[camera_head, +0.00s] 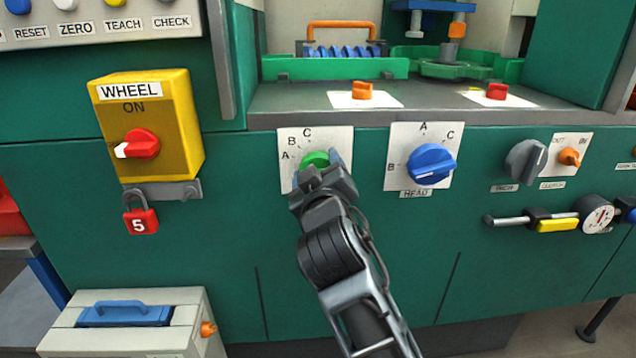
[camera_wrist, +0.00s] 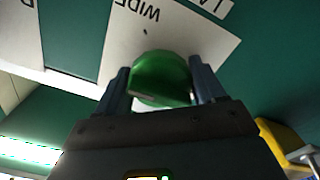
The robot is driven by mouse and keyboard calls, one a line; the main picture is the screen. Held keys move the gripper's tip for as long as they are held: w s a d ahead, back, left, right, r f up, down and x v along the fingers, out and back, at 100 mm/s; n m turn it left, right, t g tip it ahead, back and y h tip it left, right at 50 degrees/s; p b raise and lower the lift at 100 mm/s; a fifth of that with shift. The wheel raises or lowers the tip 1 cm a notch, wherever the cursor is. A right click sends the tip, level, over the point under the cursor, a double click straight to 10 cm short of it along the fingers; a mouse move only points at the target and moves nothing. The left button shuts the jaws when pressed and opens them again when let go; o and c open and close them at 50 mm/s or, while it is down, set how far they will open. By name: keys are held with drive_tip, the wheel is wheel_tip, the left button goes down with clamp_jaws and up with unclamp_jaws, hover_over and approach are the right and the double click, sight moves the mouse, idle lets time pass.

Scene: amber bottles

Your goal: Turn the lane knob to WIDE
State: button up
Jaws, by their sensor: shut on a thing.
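The green lane knob (camera_head: 315,158) sits on a white plate (camera_head: 287,171) marked A, B and C on the green panel. My gripper (camera_head: 319,172) reaches it from below, with its fingers on either side of the knob, shut on it. In the wrist view my gripper (camera_wrist: 161,84) has one finger at each side of the green knob (camera_wrist: 160,72). The word WIDE (camera_wrist: 137,11) shows upside down on the plate there, and part of a label (camera_wrist: 211,7) lies beside it. My gripper hides the lower plate in the head view. I cannot tell which mark the knob points to.
The blue HEAD knob (camera_head: 431,164) is close on the right. The yellow WHEEL box (camera_head: 180,125) with its red switch (camera_head: 137,144) juts out on the left, above a red padlock (camera_head: 140,219). A grey knob (camera_head: 526,160) is further right. The panel below is mostly bare.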

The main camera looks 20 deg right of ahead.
drive_tip(key=m+b, duration=0.1)
drive_tip(key=m, duration=0.1)
drive_tip(key=m+b, duration=0.2)
drive_tip(key=shift+d+f+m, duration=0.1)
drive_tip(key=shift+f+m, duration=0.2)
drive_tip(key=shift+f, duration=0.1)
drive_tip(key=shift+m+b, duration=1.2)
drive_tip(key=shift+m, duration=0.4)
drive_tip(key=shift+r, duration=0.1)
drive_tip(key=o, duration=1)
drive_tip(key=shift+r, duration=0.1)
drive_tip(key=shift+r, duration=0.1)
drive_tip(key=v, duration=0.8)
drive_tip(key=shift+p, duration=0.3)
